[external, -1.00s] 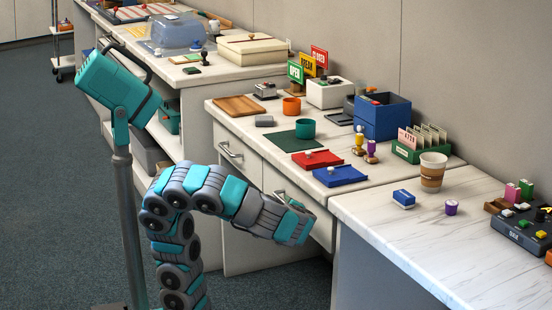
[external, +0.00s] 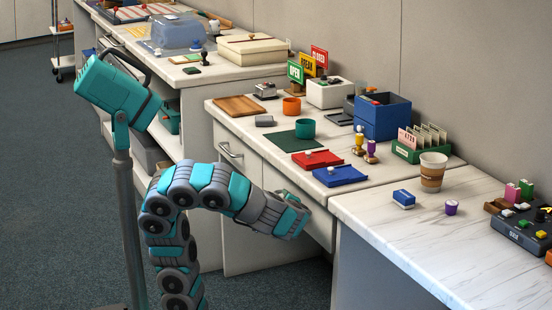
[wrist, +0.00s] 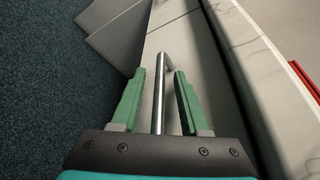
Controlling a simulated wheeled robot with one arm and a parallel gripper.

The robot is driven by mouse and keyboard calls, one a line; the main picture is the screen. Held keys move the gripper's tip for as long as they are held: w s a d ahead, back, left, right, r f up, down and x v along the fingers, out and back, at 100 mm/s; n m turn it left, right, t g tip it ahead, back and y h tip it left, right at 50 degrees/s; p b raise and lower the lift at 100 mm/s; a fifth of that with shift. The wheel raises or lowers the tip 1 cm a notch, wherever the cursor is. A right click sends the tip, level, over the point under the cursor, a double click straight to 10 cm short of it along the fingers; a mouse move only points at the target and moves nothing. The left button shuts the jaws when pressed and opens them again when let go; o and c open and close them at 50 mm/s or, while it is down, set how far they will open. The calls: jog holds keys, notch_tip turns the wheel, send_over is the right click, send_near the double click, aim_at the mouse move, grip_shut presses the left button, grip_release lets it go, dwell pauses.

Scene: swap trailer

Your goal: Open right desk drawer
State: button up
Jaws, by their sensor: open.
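The right desk drawer (external: 274,177) is a pale front panel under the desk top, seemingly flush with the desk. In the external view its handle is largely hidden by my gripper (external: 303,211), which is at the drawer front. In the wrist view the metal bar handle (wrist: 158,100) runs lengthwise between the two green fingers of my gripper (wrist: 160,72). The fingers are open, one on each side of the bar, with a visible gap on both sides. The pale drawer front (wrist: 188,50) lies beyond.
The left drawer's handle (external: 230,155) is to the left. The desk top (external: 240,122) above holds a red tray (external: 316,160), a blue tray (external: 340,177) and other items. A marble-topped counter (external: 400,230) stands close on the right. The carpet (external: 60,200) in front is open.

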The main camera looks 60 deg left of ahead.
grip_shut()
dwell(1.4)
